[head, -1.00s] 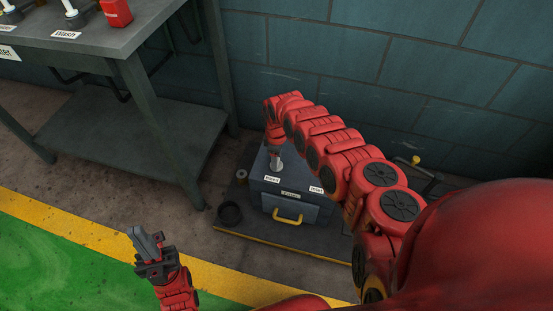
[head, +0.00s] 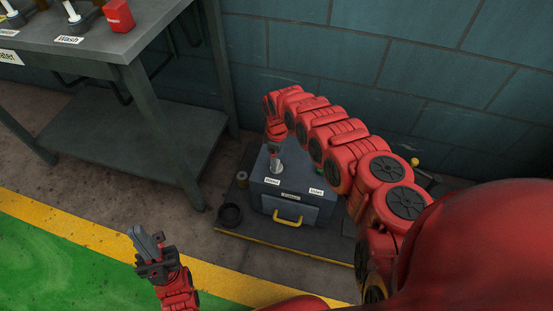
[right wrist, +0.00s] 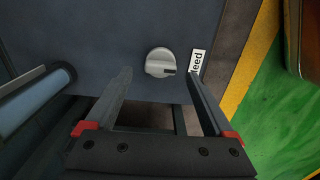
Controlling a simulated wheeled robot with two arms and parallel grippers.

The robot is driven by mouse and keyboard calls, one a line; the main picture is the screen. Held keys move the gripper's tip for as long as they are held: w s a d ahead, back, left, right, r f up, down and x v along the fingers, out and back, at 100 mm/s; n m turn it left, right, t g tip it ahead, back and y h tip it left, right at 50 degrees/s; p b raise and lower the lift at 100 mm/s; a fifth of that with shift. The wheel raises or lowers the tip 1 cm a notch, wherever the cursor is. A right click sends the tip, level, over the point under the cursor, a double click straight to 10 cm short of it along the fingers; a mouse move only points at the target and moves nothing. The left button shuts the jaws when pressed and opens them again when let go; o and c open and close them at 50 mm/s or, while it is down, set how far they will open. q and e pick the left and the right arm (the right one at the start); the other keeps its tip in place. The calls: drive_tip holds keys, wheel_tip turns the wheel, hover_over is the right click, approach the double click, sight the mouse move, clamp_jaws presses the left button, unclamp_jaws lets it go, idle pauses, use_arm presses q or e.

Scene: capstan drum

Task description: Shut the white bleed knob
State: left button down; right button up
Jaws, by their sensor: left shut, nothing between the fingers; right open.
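The white bleed knob (right wrist: 160,62) is a round, pale knob with a raised grip and a dark mark on its right side. It sits on the top face of the dark grey box (head: 318,211), beside the "Bleed" label (right wrist: 197,62). In the head view the pale knob (head: 277,168) shows just below my right gripper (head: 275,152). In the right wrist view the open fingers (right wrist: 160,76) point towards the knob, which lies near and between their tips, with no visible contact. My left gripper (head: 147,244) is shut and empty, out over the floor at the lower left.
The box has a yellow handle (head: 288,216) and an "Outlet" label (head: 316,190). It stands on a dark base plate with a black cup (head: 230,214) at its left. A workbench (head: 130,42) stands at the left. A block wall (head: 330,60) is behind.

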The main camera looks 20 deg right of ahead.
wheel_tip(320, 180, up, 15)
drive_tip(key=p, duration=0.4)
drive_tip(key=shift+f, duration=0.2)
